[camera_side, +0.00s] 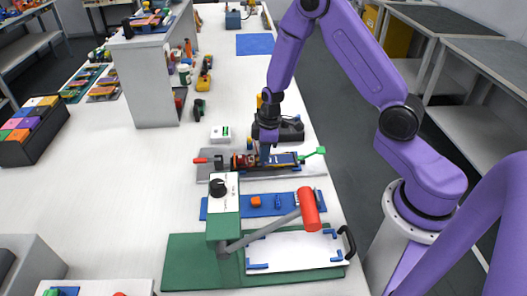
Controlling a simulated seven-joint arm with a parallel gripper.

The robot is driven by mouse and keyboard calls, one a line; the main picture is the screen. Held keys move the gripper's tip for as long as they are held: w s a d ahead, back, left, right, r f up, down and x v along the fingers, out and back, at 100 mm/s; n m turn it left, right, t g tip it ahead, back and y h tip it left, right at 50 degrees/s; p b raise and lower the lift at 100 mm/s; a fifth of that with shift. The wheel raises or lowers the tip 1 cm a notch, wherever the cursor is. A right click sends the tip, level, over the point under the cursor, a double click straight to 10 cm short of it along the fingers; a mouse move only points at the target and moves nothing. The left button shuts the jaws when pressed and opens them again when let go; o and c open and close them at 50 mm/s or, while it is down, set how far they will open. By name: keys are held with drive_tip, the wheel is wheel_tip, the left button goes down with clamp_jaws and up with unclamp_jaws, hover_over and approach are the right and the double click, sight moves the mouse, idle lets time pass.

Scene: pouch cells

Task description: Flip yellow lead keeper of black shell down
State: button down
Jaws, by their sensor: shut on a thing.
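My gripper (264,157) points straight down over a narrow grey fixture (207,175) in the middle of the table. Its fingers are shut on a small part there, too small and too covered to identify. To the left of the fingers are dark and reddish-brass parts (240,162) and a red handle (201,160). To the right are a dark blue flat piece (283,159) and a green handle (315,153). I cannot make out the yellow lead keeper or tell which dark part is the black shell.
A black object (292,131) lies just behind my gripper. In front are a blue strip (232,207) and a green-based press (185,262) with a red-ended lever (309,209). A white box (220,133) stands behind left.

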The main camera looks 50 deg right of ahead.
drive_tip(key=shift+a, duration=0.1)
idle(0.3)
drive_tip(key=c, duration=1.2)
unclamp_jaws()
drive_tip(key=shift+o, duration=0.2)
wheel_tip(320, 180, up, 17)
drive_tip(key=s+d, duration=0.1)
drive_tip(key=shift+s+d+r, duration=0.15)
drive_tip(key=shift+s+d, duration=0.2)
